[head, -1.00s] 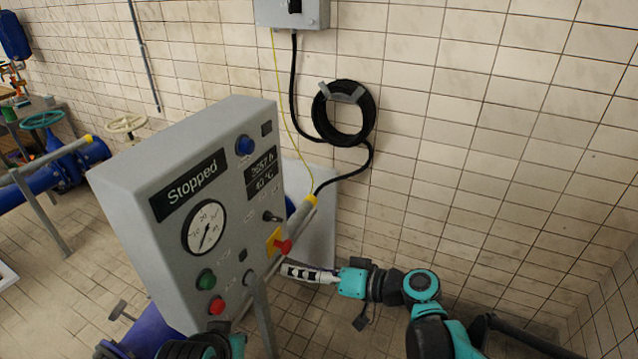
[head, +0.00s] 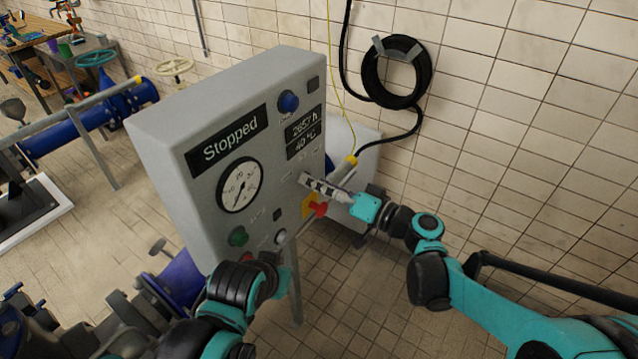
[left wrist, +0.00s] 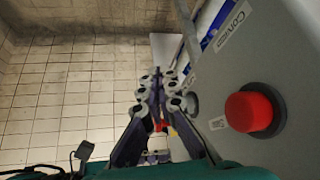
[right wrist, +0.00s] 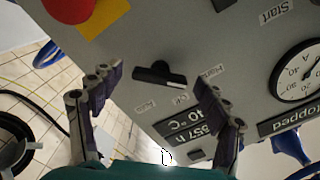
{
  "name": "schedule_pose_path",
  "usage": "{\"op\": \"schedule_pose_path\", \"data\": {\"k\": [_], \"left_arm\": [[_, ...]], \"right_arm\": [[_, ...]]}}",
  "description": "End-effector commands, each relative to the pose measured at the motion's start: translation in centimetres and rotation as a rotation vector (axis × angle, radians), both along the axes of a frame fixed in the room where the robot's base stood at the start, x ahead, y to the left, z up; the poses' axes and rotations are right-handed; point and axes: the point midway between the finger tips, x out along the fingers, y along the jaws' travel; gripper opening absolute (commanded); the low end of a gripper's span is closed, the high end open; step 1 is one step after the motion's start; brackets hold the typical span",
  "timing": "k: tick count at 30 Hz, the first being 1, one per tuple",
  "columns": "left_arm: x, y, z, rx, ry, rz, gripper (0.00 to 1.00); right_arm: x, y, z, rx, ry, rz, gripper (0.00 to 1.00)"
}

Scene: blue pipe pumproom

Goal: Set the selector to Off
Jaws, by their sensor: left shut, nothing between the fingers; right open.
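The selector (right wrist: 160,76) is a black knob with a bar handle on the grey panel (right wrist: 215,35). An Off label (right wrist: 180,98) sits beside it, between two other small labels. I cannot tell which label the handle points at. My right gripper (right wrist: 156,80) is open, its two fingers on either side of the selector, apart from it. In the head view this gripper (head: 304,181) covers the selector at the panel's right side. My left gripper (left wrist: 160,98) is shut and empty, beside a red push button (left wrist: 250,112) low on the panel.
A red emergency stop on a yellow plate (right wrist: 68,8) sits close to the selector. The panel also has a gauge (head: 240,185), a Stopped display (head: 228,138), a blue button (head: 289,102) and a green button (head: 239,236). A black cable coil (head: 397,75) hangs on the wall.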

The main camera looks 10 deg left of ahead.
Motion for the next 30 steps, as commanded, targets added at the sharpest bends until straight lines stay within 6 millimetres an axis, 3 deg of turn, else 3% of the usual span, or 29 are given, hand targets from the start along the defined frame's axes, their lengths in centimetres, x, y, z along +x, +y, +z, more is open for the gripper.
{"op": "schedule_pose_path", "data": {"k": [5,11,21,30], "left_arm": [[0.01,0.0,0.02,0.0,0.0,0.0,0.0],[0.01,0.0,0.02,0.0,0.0,0.0,0.0],[0.01,0.0,-0.04,0.0,0.0,0.0,0.0],[0.0,0.0,-0.36,0.0,0.0,0.0,0.0]], "right_arm": [[0.0,0.0,0.01,0.0,0.0,0.0,0.76],[0.0,-0.01,0.01,0.0,0.0,0.0,0.26],[-0.02,-0.03,-0.02,0.009,0.026,0.001,0.26],[-0.02,-0.04,-0.05,0.067,0.186,0.001,0.26]]}}
